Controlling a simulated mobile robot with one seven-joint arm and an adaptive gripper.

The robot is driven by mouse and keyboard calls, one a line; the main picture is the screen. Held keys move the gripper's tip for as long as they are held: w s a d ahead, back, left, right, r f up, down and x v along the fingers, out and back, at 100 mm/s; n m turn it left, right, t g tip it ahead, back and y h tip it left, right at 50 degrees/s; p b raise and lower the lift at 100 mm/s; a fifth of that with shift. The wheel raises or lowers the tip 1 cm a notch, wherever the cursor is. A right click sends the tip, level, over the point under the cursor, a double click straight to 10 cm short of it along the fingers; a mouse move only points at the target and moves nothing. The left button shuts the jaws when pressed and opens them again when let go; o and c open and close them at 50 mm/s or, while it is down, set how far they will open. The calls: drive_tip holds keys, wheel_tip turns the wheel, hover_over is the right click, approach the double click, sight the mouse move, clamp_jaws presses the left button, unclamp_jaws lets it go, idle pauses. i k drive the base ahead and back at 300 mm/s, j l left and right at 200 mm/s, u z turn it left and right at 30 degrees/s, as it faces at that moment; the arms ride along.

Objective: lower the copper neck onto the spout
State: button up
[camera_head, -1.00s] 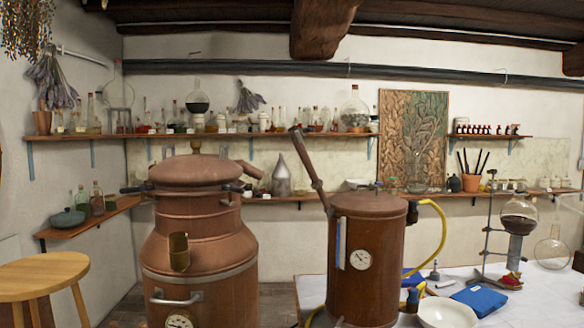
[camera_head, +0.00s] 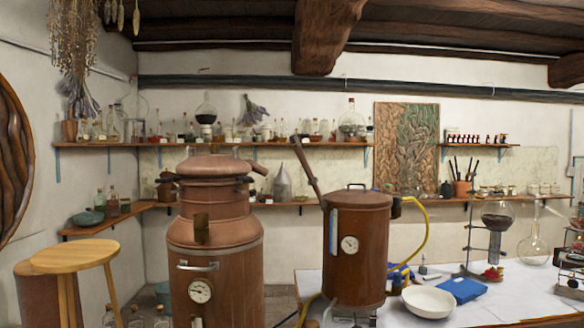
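A large copper still (camera_head: 215,235) with a domed lid (camera_head: 213,165) stands left of centre. A short spout (camera_head: 257,169) sticks out to the right from near its top. A brown copper cylinder (camera_head: 358,265) with a gauge stands to its right. A slanted copper neck (camera_head: 309,172) rises from the cylinder's upper left side. Its upper end is in the air, apart from the still's spout. I cannot tell how its lower end is joined. My gripper is not in view.
A round wooden stool (camera_head: 75,257) stands at the left. A white table (camera_head: 525,300) at the right bears a white bowl (camera_head: 428,302), a blue cloth (camera_head: 461,290) and glassware. A yellow hose (camera_head: 424,235) curves beside the cylinder. Shelves of bottles line the back wall.

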sight(296, 140)
drive_tip(key=i, duration=1.1)
